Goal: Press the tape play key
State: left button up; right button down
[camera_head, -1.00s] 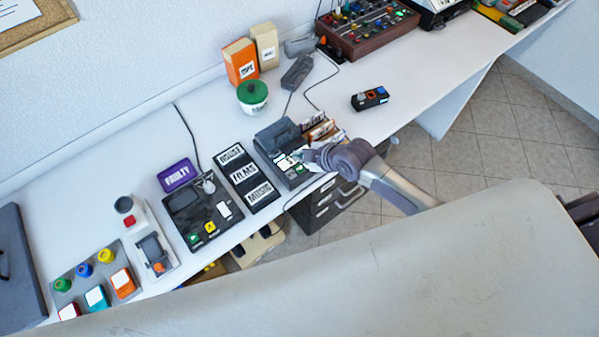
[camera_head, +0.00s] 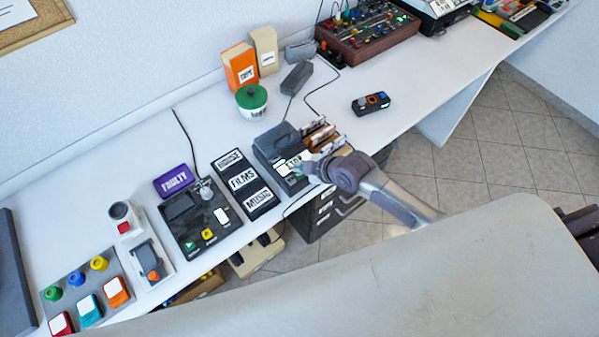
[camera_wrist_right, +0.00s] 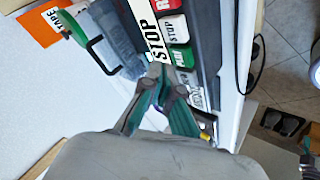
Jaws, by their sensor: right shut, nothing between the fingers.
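The tape deck (camera_head: 274,138) is a dark grey machine with a raised lid, near the table's front edge in the head view. Its keys lie along its front, partly hidden by my right gripper (camera_head: 307,168). In the right wrist view a large white STOP label (camera_wrist_right: 150,38) runs beside a row of keys: a red key (camera_wrist_right: 168,5), a white key (camera_wrist_right: 174,28) and a green key (camera_wrist_right: 181,56). My right gripper (camera_wrist_right: 161,76) is shut and empty, its tips by the label's end and close to the green key. Contact cannot be told. My left gripper is out of view.
Black label panels (camera_head: 243,184) and a dark device with a purple FAULTY tag (camera_head: 173,181) stand left of the deck. Upright cases (camera_head: 322,138) stand right of it. A green-lidded pot (camera_head: 251,98) is behind. The table is clear around the small black device (camera_head: 371,103).

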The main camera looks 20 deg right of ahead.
aim_at(301, 175)
jog(key=shift+f, duration=0.1)
dwell(0.7)
jog(key=shift+f, duration=0.3)
jog(key=shift+f+b, duration=0.45)
jog(key=shift+b, duration=0.05)
dwell(0.6)
jog(key=shift+r, duration=0.15)
jog(key=shift+r+p, duration=0.7)
jog(key=shift+p, duration=0.2)
notch_tip(301, 175, up, 5)
jog(key=p, duration=0.4)
jog(key=shift+r+p, duration=0.1)
jog(key=shift+p, duration=0.3)
